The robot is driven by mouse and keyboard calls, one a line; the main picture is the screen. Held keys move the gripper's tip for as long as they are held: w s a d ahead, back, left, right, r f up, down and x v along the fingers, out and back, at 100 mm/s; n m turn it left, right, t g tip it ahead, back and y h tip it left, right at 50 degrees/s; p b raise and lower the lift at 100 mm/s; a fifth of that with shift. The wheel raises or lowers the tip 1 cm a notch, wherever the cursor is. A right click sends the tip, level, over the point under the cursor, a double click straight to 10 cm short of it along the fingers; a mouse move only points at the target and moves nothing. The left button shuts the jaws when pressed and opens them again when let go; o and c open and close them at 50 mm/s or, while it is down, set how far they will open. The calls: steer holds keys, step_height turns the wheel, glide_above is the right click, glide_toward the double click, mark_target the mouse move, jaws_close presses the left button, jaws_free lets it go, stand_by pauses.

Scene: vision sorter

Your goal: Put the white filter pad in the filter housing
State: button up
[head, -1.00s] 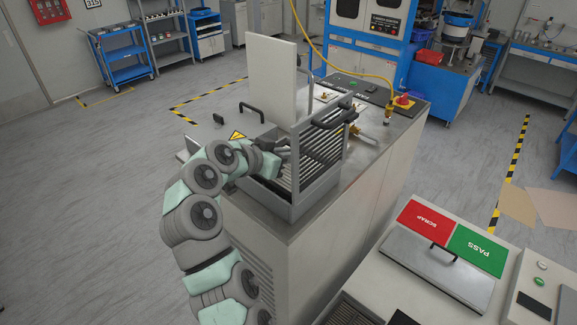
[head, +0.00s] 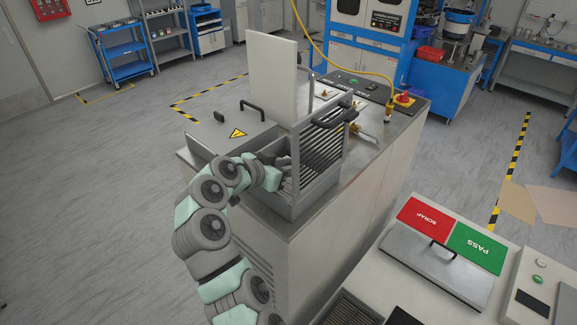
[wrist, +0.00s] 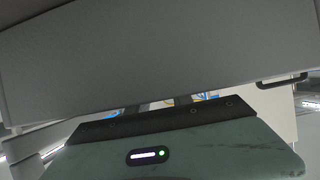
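A grey open-topped box with a slatted, handled frame (head: 322,150) raised on it stands on the bench top; it looks like the filter housing (head: 297,206). My gripper (head: 284,162) is at its left side, against or just inside the slats, with the fingers mostly hidden. A plain white panel (head: 272,80) stands upright behind the housing; I cannot tell whether it is the filter pad or an open lid. In the wrist view a broad grey surface (wrist: 150,60) hides my fingertips, so the grip cannot be seen.
A second bench with red SCRAP (head: 424,219) and green PASS (head: 478,250) plates stands at lower right.

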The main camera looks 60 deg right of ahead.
steer(key=shift+o, duration=0.3)
steer(key=shift+r, duration=0.1)
steer(key=b+v, duration=0.3)
steer(key=v, duration=0.9)
